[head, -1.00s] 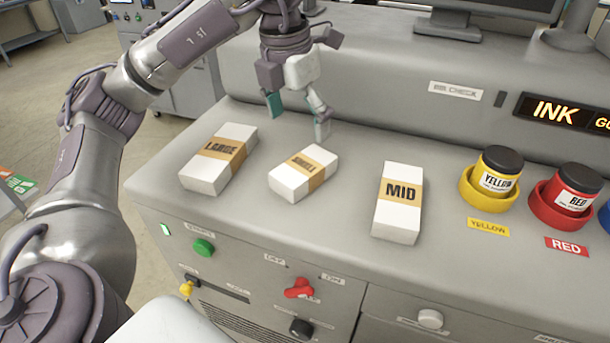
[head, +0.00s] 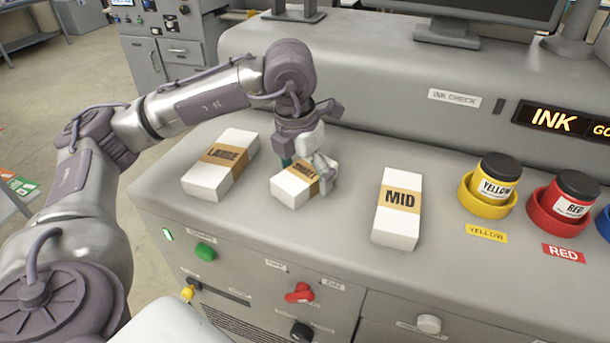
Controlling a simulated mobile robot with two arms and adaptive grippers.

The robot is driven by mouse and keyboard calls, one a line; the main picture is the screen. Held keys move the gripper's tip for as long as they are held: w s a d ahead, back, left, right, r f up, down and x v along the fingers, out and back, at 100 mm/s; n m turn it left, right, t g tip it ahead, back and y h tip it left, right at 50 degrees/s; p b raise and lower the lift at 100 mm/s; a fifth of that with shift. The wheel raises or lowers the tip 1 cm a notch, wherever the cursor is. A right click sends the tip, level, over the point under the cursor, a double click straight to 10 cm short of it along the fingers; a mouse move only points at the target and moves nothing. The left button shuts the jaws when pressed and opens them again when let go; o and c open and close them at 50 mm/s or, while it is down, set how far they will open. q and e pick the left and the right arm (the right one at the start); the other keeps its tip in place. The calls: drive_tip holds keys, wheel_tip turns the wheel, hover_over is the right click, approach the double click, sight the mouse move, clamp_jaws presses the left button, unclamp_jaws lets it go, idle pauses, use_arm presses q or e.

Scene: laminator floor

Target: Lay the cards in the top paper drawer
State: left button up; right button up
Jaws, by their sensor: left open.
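Three white packs with brown paper bands lie in a row on the grey machine top. The left pack (head: 208,180) reads LARGE, and the right one (head: 396,228) reads MID. The middle pack (head: 290,190) is the smallest, and its label is partly hidden by my gripper. My left gripper (head: 305,166) points down over the far part of the middle pack, with its fingers open around it. I cannot tell whether they touch it. My right gripper is out of view. No drawer marked for paper or cards can be made out.
Yellow (head: 488,190) and red (head: 565,205) ink pots stand in cups at the right. A raised housing with an INK display (head: 555,119) closes off the back. The front panel has a green button (head: 205,252), a red knob (head: 299,293) and a grey knob (head: 428,323).

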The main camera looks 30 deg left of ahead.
sight(313, 171)
use_arm(q)
drive_tip(key=shift+c, duration=0.4)
drive_tip(key=c, duration=1.4)
drive_tip(key=shift+r, duration=0.45)
drive_tip(key=shift+c, duration=0.2)
drive_tip(key=r, duration=0.2)
drive_tip(key=d+r+b, duration=0.1)
drive_tip(key=shift+w+r, duration=0.1)
drive_tip(key=shift+r, duration=0.25)
drive_tip(key=d+r, duration=0.3)
drive_tip(key=d, duration=0.2)
drive_tip(key=w+d+r+b, duration=0.1)
drive_tip(key=d+r, duration=0.2)
drive_tip(key=d, duration=0.2)
drive_tip(key=shift+d+r, duration=0.25)
drive_tip(key=shift+d, duration=0.1)
